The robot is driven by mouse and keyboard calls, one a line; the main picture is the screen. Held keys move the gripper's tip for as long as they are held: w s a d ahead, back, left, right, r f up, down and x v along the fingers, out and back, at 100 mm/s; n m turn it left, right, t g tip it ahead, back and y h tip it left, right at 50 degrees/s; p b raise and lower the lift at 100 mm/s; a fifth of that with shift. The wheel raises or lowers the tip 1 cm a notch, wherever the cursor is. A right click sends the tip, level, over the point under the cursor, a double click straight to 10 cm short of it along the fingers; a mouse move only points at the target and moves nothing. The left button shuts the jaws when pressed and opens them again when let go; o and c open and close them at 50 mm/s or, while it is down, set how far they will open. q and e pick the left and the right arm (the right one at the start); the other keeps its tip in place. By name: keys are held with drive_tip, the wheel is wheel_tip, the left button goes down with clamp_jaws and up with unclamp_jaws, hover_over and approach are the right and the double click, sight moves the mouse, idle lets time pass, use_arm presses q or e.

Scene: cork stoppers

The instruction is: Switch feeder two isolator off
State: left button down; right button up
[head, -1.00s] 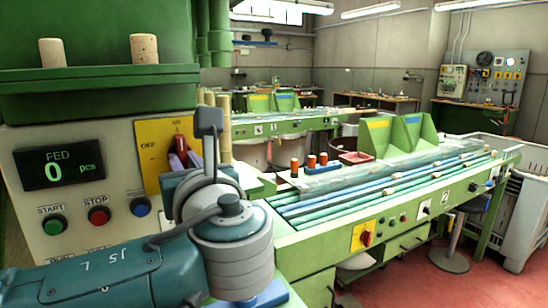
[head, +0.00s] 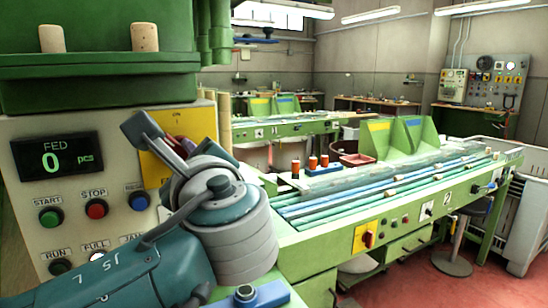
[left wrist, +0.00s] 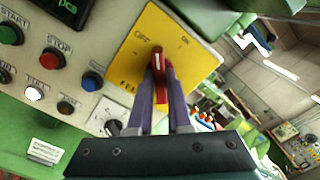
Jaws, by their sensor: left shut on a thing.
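The isolator's red handle (left wrist: 160,68) sits on a yellow plate (left wrist: 190,75) marked OFF, ON and partly visible lettering starting FEE. The plate also shows in the head view (head: 152,172), largely covered by my left arm. My left gripper (left wrist: 160,75) is shut on the red handle, one purple-grey finger on each side. Which mark the handle points to is hard to tell. My right gripper is not in view.
The panel has a display (head: 55,157) reading 0 pcs, a green START button (head: 49,218), a red STOP button (head: 96,208) and a blue button (head: 139,200). Two corks stand on the green ledge above. Another bench has its own red switch on a yellow plate (head: 360,238).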

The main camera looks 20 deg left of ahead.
use_arm(q)
drive_tip(key=n+b, duration=0.1)
drive_tip(key=n, duration=0.2)
drive_tip(key=n+b, duration=0.2)
drive_tip(key=shift+f+n, duration=0.2)
drive_tip(key=shift+n, duration=0.2)
drive_tip(key=shift+r+n+b, duration=0.15)
drive_tip(key=shift+n+b, duration=1.5)
drive_tip(key=shift+n, duration=0.25)
drive_tip(key=c, duration=0.8)
unclamp_jaws()
drive_tip(key=shift+c, duration=0.2)
